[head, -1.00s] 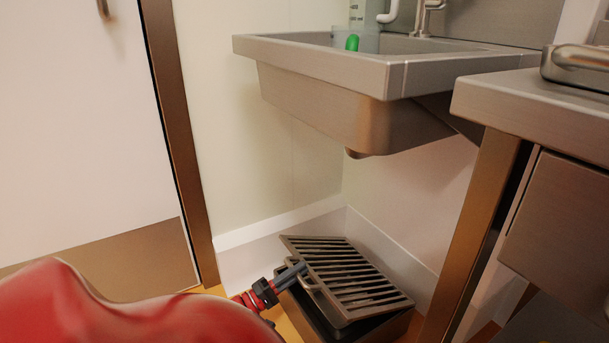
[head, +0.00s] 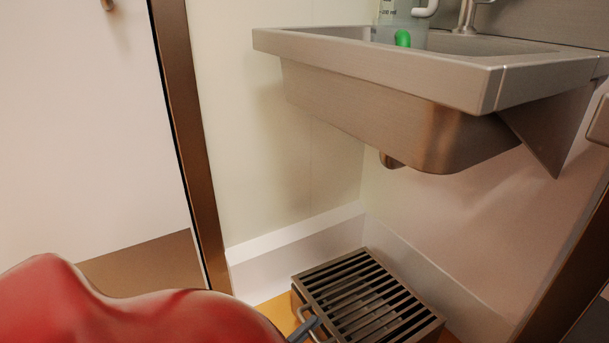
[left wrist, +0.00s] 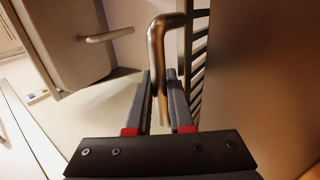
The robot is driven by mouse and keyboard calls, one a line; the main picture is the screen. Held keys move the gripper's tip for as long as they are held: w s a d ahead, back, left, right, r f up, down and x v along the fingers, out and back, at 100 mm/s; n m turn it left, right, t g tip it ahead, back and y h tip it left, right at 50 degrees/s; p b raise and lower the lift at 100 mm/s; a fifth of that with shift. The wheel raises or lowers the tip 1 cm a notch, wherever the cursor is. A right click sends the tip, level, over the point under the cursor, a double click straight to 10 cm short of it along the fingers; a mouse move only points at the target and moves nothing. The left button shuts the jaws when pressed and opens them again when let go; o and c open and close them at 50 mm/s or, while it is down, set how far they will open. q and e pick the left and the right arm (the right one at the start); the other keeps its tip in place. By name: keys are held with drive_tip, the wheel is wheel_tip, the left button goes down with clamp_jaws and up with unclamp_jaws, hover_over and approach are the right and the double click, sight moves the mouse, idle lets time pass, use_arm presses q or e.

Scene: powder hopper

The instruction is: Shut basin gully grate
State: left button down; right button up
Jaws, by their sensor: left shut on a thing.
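The gully grate (head: 372,300), a dark slatted metal cover, lies flat over its box (head: 298,300) on the floor below the basin. Its slats also show in the left wrist view (left wrist: 198,62). The grate's bent bar handle (head: 303,311) is at its near left edge; in the left wrist view the handle (left wrist: 157,42) runs down between the fingers. My left gripper (head: 310,327) is shut on this handle, mostly hidden behind my red arm in the head view. I see no clear gap between grate and box. My right gripper is not in view.
The steel basin (head: 400,72) hangs on the wall above the grate, with a drain stub (head: 390,160) underneath. A white skirting (head: 300,255) runs close behind the grate. A brown post (head: 565,285) stands at right. A white door panel (head: 85,130) is at left.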

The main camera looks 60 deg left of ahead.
use_arm(q)
drive_tip(key=shift+f, duration=0.3)
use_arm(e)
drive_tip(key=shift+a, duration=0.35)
use_arm(q)
drive_tip(key=c, duration=0.8)
unclamp_jaws()
drive_tip(key=shift+s, duration=0.15)
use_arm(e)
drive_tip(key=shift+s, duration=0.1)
